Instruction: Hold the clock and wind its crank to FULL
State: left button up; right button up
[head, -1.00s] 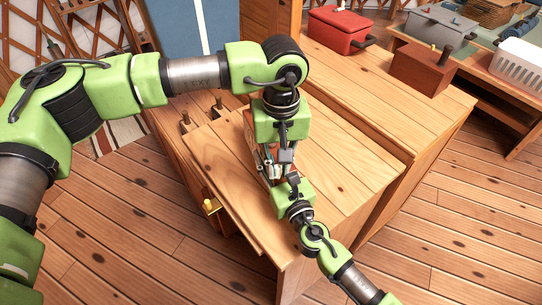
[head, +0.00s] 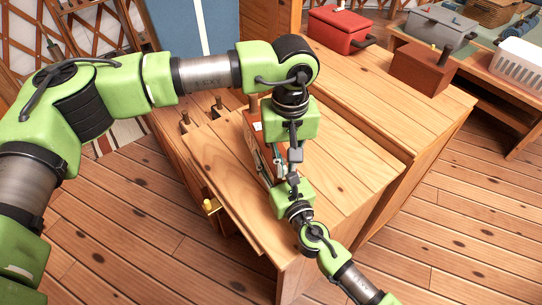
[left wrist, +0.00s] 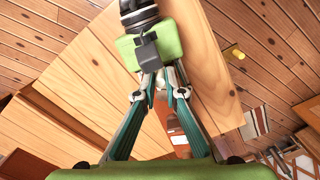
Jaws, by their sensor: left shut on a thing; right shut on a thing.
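The clock (head: 258,142) is a reddish-brown case with a white patch, at the middle of the wooden worktop and partly hidden behind my grippers. Part of it shows between the fingers in the left wrist view (left wrist: 176,130). My left gripper (head: 286,172) reaches down over the clock's right side. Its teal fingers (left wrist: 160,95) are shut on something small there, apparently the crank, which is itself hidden. My right gripper (head: 279,166) comes up from the front and is shut at the clock's near end, close against the left one. The clock's face and any FULL mark are not visible.
The wooden worktop (head: 345,165) is clear right of the clock. A brown box (head: 425,70), a red box (head: 335,30) and a grey box (head: 440,28) stand behind. A white basket (head: 520,62) is at far right. A yellow knob (head: 210,205) juts from the worktop's left side.

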jog(key=shift+s+a+f, duration=0.1)
jog(key=shift+s+f, duration=0.05)
pick_arm(q)
jog(key=shift+w+d, duration=0.25)
jog(key=shift+d, duration=0.45)
jog(key=shift+w+d, duration=0.4)
jog(key=shift+d, duration=0.1)
jog(key=shift+w, duration=0.15)
jog(key=shift+w+d, duration=0.35)
jog(key=shift+w, duration=0.1)
